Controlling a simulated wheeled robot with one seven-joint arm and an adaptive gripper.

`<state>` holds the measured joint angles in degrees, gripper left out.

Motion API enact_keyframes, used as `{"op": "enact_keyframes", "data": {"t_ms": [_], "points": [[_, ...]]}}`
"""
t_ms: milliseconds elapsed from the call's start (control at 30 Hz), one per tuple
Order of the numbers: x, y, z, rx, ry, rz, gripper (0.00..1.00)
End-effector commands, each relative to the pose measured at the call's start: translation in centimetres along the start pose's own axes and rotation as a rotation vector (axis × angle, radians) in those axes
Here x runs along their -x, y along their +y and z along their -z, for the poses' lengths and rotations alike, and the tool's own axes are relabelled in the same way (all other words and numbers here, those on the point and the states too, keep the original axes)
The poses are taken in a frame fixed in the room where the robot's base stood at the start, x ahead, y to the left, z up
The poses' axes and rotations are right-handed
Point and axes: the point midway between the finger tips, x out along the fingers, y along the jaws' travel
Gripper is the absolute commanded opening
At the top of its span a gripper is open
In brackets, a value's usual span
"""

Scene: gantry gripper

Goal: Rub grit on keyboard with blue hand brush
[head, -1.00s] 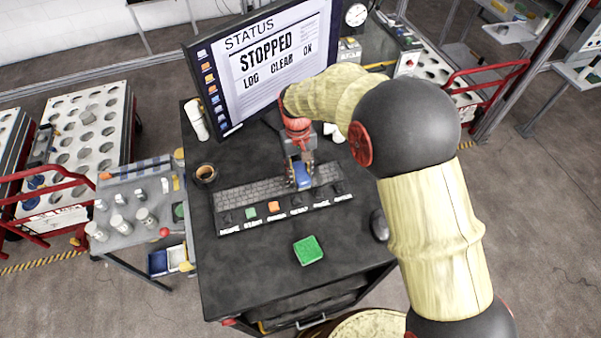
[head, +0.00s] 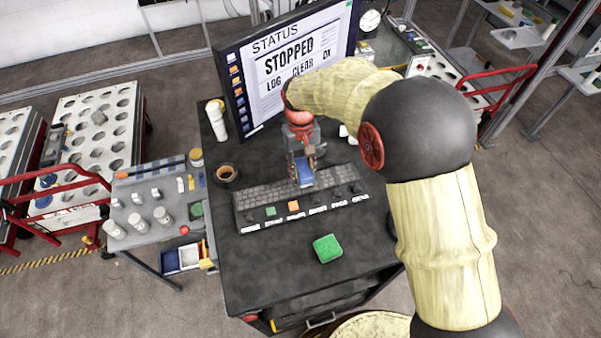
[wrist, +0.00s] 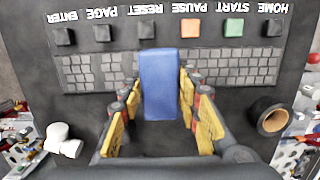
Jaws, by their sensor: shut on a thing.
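The blue hand brush (head: 305,172) is between the fingers of my gripper (head: 301,165) in the head view. The blue brush (wrist: 158,85) also shows as an upright block in the wrist view, with the yellow fingers of my gripper (wrist: 158,112) on both sides. The black keyboard (head: 262,198) lies on the dark desk, with a row of large labelled keys along its front edge. The brush is over the middle of the keyboard (wrist: 222,70); I cannot tell whether it touches. I cannot make out the grit.
A monitor (head: 300,70) reading STOPPED stands behind the keyboard. A green sponge-like block (head: 327,248) lies in front. The desk front (head: 270,262) is mostly clear.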

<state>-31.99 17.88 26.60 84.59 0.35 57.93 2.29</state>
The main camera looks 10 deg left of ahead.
Motion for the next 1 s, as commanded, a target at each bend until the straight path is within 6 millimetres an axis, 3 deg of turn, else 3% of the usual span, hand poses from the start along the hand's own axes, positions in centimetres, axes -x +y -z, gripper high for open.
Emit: {"op": "enact_keyframes", "data": {"t_ms": [400,1000], "points": [[3.7,0.9,-0.5,-0.003,0.002,0.0,0.09],[3.8,1.0,-0.5,-0.004,0.001,0.0,0.09]]}}
